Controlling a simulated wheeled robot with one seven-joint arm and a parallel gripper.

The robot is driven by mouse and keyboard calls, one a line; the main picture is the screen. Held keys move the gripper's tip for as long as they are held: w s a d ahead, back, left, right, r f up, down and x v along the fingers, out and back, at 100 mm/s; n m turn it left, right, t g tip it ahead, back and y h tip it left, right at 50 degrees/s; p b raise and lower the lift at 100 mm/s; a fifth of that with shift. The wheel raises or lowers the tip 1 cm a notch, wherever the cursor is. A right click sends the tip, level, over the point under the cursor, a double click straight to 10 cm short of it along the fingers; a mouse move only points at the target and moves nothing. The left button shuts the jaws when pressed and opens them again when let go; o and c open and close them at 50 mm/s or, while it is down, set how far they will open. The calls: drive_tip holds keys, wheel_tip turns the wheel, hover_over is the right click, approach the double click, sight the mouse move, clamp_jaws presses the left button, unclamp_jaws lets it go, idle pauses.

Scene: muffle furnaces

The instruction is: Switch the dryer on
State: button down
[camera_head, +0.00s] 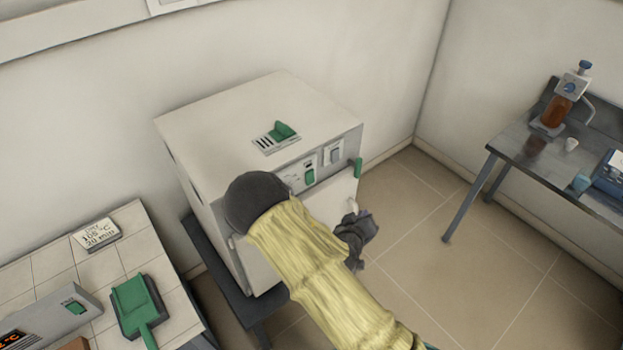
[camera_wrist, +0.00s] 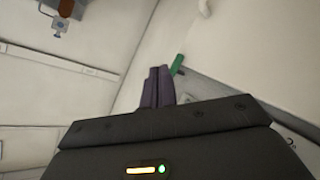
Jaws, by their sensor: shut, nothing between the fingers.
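The dryer is a large white cabinet (camera_head: 250,110), seen from above in the head view. Its front panel carries a green switch (camera_head: 310,176) and a pale grey switch (camera_head: 334,154) to its right. A green tab (camera_head: 358,168) is at the front's right edge; a green piece also shows in the wrist view (camera_wrist: 178,64). A white handle (camera_head: 352,205) is on the door. My gripper (camera_head: 366,215) is in front of the door, beside the handle; I cannot tell if they touch. In the wrist view my gripper's fingers (camera_wrist: 158,72) are together and empty. My arm hides part of the front.
A green slider (camera_head: 284,131) sits by a vent on the cabinet's top. A tiled bench (camera_head: 150,250) at lower left holds a 105 °C, 20 min sign (camera_head: 96,234), a green scoop-like tool (camera_head: 137,302) and a grey device (camera_head: 55,315). A dark table (camera_head: 530,160) stands right; floor between is clear.

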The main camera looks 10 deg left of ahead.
sight(310, 178)
drive_tip(key=a+r+n+t+y+p, duration=0.1)
drive_tip(key=a+r+n+t+y, duration=0.2)
drive_tip(key=a, duration=0.4)
drive_tip(key=n+t+y, duration=0.1)
drive_tip(key=n, duration=0.1)
drive_tip(key=shift+s+a+n+t, duration=0.15)
drive_tip(key=shift+a+n+t, duration=0.05)
drive_tip(key=shift+n+t, duration=0.2)
drive_tip(key=w+a+f+b, duration=0.1)
drive_tip(key=w+a+b, duration=0.2)
drive_tip(key=w+a, duration=0.2)
drive_tip(key=shift+w+a, duration=0.35)
drive_tip(key=shift+a, duration=0.45)
drive_tip(key=shift+w+a+f, duration=0.1)
drive_tip(key=shift+f, duration=0.05)
idle(1.2)
drive_tip(key=shift+w+a+b, duration=0.15)
drive_tip(key=shift+a+b, duration=0.05)
drive_tip(key=shift+b, duration=0.3)
